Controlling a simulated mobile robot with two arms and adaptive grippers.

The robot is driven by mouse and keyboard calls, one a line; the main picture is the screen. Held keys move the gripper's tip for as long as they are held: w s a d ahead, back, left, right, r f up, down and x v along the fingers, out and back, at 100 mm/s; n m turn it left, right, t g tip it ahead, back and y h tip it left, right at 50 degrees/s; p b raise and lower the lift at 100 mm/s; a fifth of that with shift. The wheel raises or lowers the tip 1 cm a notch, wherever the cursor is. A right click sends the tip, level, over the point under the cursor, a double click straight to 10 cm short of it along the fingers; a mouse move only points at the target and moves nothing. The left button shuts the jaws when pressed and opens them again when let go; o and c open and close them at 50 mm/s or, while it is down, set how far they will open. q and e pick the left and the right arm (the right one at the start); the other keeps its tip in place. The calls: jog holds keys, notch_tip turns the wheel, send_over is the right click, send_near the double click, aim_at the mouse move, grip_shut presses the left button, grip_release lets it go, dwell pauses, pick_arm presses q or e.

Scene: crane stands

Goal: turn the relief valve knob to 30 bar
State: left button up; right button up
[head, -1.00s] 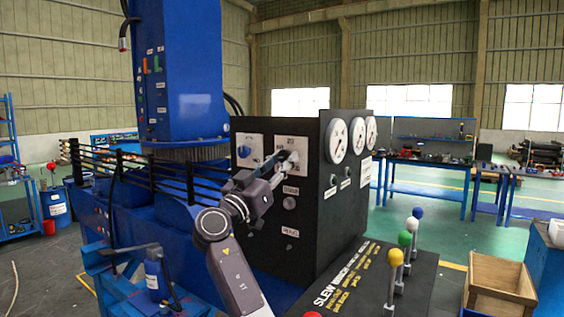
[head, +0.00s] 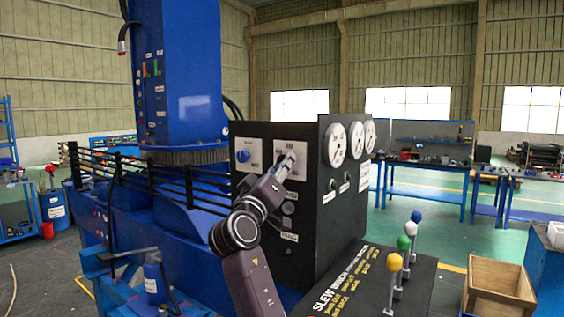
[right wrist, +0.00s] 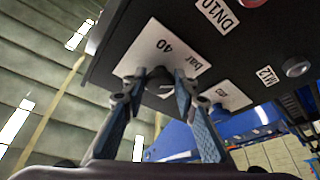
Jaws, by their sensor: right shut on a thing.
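The relief valve knob is a dark knob (right wrist: 158,76) in front of a white plate (right wrist: 150,50) marked "40" and "bar" in the right wrist view. My right gripper (right wrist: 157,88) is shut on this knob, with one finger on each side. In the head view my right gripper (head: 290,158) reaches the white plate on the black panel (head: 318,214), and the knob is mostly hidden behind the fingers. The knob's pointer and exact setting cannot be read. My left gripper is not in view.
A blue knob (head: 243,156) sits on the plate to the left. Round white gauges (head: 337,145) are on the panel's right face. Levers with coloured balls (head: 394,262) stand front right, near a wooden crate (head: 498,275). A blue crane column (head: 180,80) rises behind.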

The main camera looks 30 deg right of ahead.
jog(key=shift+s+r+n+y+p, duration=0.1)
jog(key=shift+n+y+p, duration=0.7)
jog(key=shift+n+p, duration=0.9)
jog(key=shift+r+n+y+p, duration=0.15)
jog(key=shift+n+y+p, duration=0.7)
jog(key=shift+n, duration=1.65)
jog(key=shift+s+r+n+y+p, duration=0.1)
jog(key=shift+n+y+p, duration=0.65)
jog(key=shift+n+p, duration=1)
jog(key=shift+n+b, duration=0.4)
jog(key=shift+n, duration=0.15)
jog(key=o, duration=1.1)
jog(key=shift+w, duration=0.1)
